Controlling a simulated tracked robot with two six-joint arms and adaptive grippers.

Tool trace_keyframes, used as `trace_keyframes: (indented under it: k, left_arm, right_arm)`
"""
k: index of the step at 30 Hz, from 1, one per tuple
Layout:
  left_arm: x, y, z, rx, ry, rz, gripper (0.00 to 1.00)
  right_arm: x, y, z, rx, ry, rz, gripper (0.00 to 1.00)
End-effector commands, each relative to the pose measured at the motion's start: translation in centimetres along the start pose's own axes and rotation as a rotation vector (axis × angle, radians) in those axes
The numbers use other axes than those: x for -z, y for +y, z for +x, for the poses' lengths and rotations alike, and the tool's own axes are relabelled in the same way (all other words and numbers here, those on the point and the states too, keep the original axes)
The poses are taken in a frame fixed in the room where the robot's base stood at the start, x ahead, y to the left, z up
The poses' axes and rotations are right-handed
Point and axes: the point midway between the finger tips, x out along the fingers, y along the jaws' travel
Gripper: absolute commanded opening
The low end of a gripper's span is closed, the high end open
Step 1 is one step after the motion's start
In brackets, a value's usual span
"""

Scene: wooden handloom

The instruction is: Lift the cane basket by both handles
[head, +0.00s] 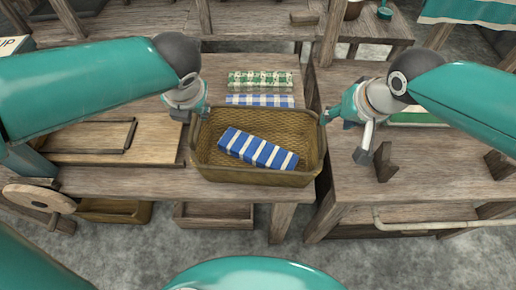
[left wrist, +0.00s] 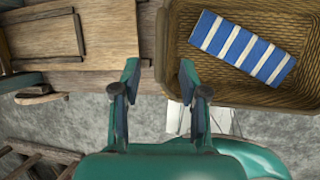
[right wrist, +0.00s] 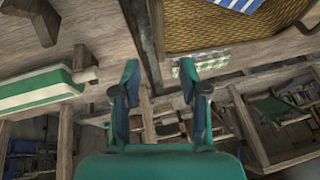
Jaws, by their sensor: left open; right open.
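The brown woven cane basket (head: 256,178) stands on the wooden bench, with a blue and white striped cloth (head: 258,149) lying inside it. My left gripper (head: 192,114) is open over the basket's left handle (head: 192,134). In the left wrist view the basket's left rim lies just ahead, between the lines of the open fingers (left wrist: 160,70). My right gripper (head: 345,138) is open just right of the basket. In the right wrist view the basket (right wrist: 230,28) is at upper right, beyond the open, empty fingers (right wrist: 160,72). The right handle is partly hidden in the head view.
Green checked cloth (head: 260,79) and blue checked cloth (head: 259,100) lie behind the basket. A wooden frame (head: 95,135) lies left of it. A gap separates the bench from the right-hand table (head: 430,180). A round wooden wheel (head: 38,198) is at lower left.

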Motion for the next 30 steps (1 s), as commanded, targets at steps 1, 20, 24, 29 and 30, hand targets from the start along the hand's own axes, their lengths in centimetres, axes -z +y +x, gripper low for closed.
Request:
trace_keyframes:
  k: [1,20,24,29,30]
  left_arm:
    - [0.1,0.1,1.2,-0.002,0.005,-0.001,0.43]
    - [0.0,0.1,8.7,0.0,0.0,-0.001,0.43]
    - [0.0,0.1,8.8,0.0,-0.001,-0.001,0.43]
    - [0.0,0.1,8.8,0.0,-0.001,-0.002,0.37]
    - [0.0,0.1,8.8,0.0,-0.001,-0.002,0.3]
  right_arm:
    - [-0.1,0.0,1.2,-0.002,-0.007,0.0,0.43]
    - [0.0,-0.1,8.8,0.001,-0.001,-0.001,0.43]
    - [0.0,-0.1,8.8,0.001,0.0,-0.001,0.43]
    - [0.0,-0.1,8.8,0.001,0.0,-0.001,0.36]
    - [0.0,-0.1,8.8,0.001,0.0,-0.001,0.3]
